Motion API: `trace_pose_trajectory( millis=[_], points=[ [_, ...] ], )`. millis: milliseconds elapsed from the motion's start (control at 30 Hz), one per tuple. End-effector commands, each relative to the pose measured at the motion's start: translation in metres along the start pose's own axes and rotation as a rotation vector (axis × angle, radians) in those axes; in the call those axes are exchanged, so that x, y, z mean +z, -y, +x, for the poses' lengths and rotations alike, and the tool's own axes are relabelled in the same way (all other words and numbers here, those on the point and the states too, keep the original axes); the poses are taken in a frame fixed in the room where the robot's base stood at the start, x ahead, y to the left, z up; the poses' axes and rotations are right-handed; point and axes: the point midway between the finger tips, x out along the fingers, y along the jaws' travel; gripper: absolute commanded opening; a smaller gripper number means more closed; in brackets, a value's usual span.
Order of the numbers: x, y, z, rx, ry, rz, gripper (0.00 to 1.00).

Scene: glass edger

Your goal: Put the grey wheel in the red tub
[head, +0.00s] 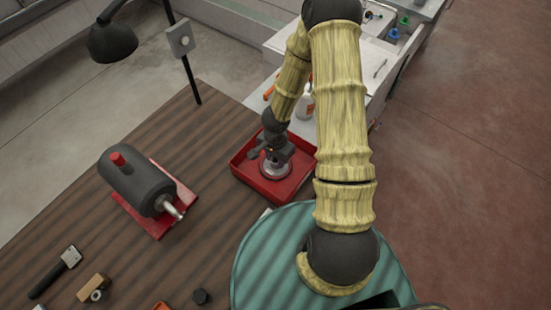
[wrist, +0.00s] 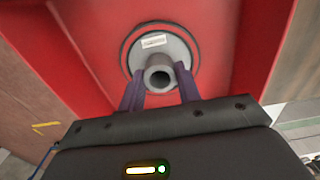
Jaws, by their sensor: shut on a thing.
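The red tub (head: 246,178) stands on the brown table, and its red floor and walls fill much of the wrist view (wrist: 232,45). The grey wheel (head: 271,171) is inside the tub's outline, below my gripper (head: 277,152). In the wrist view the grey wheel (wrist: 176,50) has a dark rim, a pale label and a hollow hub. My gripper's two fingers (wrist: 160,88) are shut on the hub, one on each side. I cannot tell whether the wheel touches the tub floor.
A dark motor (head: 140,180) on a red base stands left of the tub. A black lamp (head: 112,42) hangs at the far left. Bare table lies between motor and tub.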

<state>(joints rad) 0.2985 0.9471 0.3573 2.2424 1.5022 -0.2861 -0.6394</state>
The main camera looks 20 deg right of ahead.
Motion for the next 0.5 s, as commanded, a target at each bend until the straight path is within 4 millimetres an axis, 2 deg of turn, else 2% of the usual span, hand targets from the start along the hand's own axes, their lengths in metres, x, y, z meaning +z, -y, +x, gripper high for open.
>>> trace_pose_trajectory(
  millis=[33, 133, 500],
  points=[
    [-0.0001, 0.0000, 0.0000, 0.000, 0.000, 0.000, 0.37],
    [0.0005, 0.0004, -0.0001, 0.000, 0.000, -0.002, 0.55],
    [0.0014, 0.0011, -0.0055, 0.000, 0.000, -0.004, 0.55]
  ],
)
